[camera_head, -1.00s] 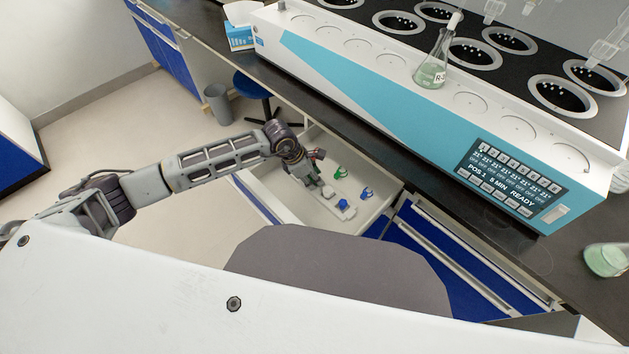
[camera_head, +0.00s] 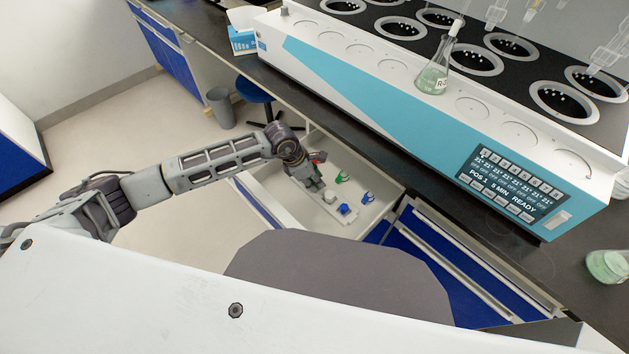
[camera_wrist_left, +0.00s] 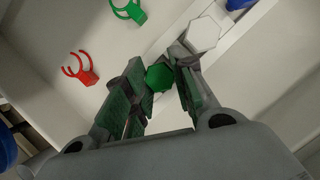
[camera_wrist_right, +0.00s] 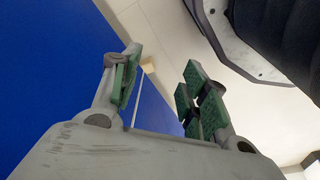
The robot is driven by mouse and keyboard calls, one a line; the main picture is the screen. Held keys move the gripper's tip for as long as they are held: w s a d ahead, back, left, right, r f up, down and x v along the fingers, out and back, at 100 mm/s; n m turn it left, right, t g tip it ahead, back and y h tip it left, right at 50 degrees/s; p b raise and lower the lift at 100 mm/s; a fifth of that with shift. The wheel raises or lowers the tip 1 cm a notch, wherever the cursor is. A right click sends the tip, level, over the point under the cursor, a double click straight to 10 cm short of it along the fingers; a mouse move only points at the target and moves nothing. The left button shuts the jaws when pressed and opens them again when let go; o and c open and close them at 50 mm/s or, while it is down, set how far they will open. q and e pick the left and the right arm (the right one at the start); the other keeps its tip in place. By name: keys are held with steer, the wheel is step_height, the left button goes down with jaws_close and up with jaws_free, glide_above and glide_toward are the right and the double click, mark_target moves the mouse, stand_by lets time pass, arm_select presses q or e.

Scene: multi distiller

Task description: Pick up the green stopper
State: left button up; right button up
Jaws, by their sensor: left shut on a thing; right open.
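The green stopper (camera_wrist_left: 159,77) shows its six-sided top between the fingertips of my left gripper (camera_wrist_left: 160,84) in the left wrist view. That gripper is shut on it, inside the open drawer. A white six-sided stopper (camera_wrist_left: 203,34) stands close beside the right finger. In the head view my left gripper (camera_head: 314,183) reaches down into the drawer, and the green stopper is hidden there. My right gripper (camera_wrist_right: 160,88) is open and empty in the right wrist view. It is not visible in the head view.
The drawer (camera_head: 285,205) also holds a white strip, a blue stopper (camera_head: 345,209), a green clip (camera_head: 342,177), a blue clip (camera_head: 367,197) and a red clip (camera_wrist_left: 85,72). The counter edge and the distiller (camera_head: 400,110) stand close beyond it. A flask (camera_head: 434,76) stands on the distiller.

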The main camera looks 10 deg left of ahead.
arm_select(q)
step_height(320, 180, up, 8)
steer(key=shift+f+p, duration=0.1)
steer(key=shift+p, duration=0.4)
steer(key=shift+r, duration=0.6)
arm_select(e)
steer(key=f, duration=0.2)
steer(key=s+d+f, duration=0.1)
steer(key=f, duration=0.1)
steer(key=shift+d, duration=0.1)
steer(key=shift+w+r, duration=0.1)
steer(key=shift+r, duration=0.05)
